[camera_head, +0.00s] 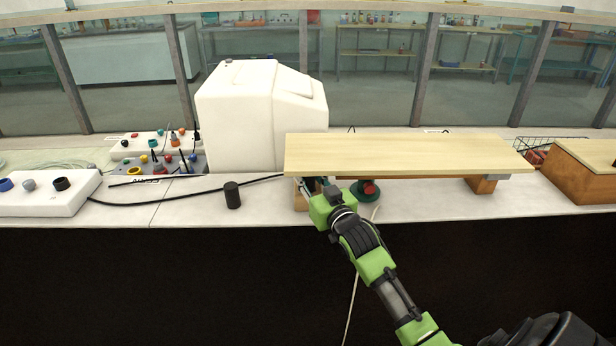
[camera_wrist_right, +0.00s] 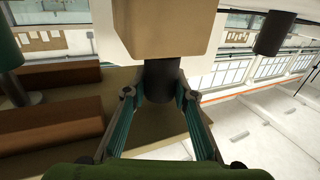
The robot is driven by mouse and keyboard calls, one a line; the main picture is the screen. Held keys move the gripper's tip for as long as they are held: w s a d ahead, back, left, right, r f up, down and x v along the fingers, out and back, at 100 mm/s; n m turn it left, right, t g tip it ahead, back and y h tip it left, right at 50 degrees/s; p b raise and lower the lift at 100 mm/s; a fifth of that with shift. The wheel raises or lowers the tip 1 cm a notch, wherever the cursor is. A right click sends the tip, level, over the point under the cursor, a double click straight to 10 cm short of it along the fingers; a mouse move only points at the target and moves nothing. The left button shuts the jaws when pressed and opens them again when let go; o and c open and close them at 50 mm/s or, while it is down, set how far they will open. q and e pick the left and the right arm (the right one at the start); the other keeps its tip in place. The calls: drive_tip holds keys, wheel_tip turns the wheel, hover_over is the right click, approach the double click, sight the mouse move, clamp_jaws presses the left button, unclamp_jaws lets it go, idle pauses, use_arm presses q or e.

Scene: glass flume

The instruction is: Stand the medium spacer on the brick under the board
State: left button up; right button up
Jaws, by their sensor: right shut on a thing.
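The pale wooden board (camera_head: 405,152) lies level across supports on the bench. The light wooden brick (camera_head: 300,201) stands under its left end and shows at the top of the right wrist view (camera_wrist_right: 168,28), which is turned over. My right gripper (camera_wrist_right: 160,92) is shut on a dark cylinder (camera_wrist_right: 162,82), apparently the medium spacer. The spacer is upright between the brick and the board. Its end meets the brick's face in the picture; whether its weight rests there I cannot tell. In the head view my right gripper (camera_head: 318,188) hides it. My left gripper is not in view.
Another dark cylinder (camera_head: 232,195) stands on the bench left of the brick. A green-and-red jack-like thing (camera_head: 366,190) is under the board, close to my gripper. A brown block (camera_head: 482,184) is under the right end. A white housing (camera_head: 250,115) stands behind left.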

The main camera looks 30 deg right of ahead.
drive_tip(key=shift+f, duration=0.15)
drive_tip(key=o, duration=1.2)
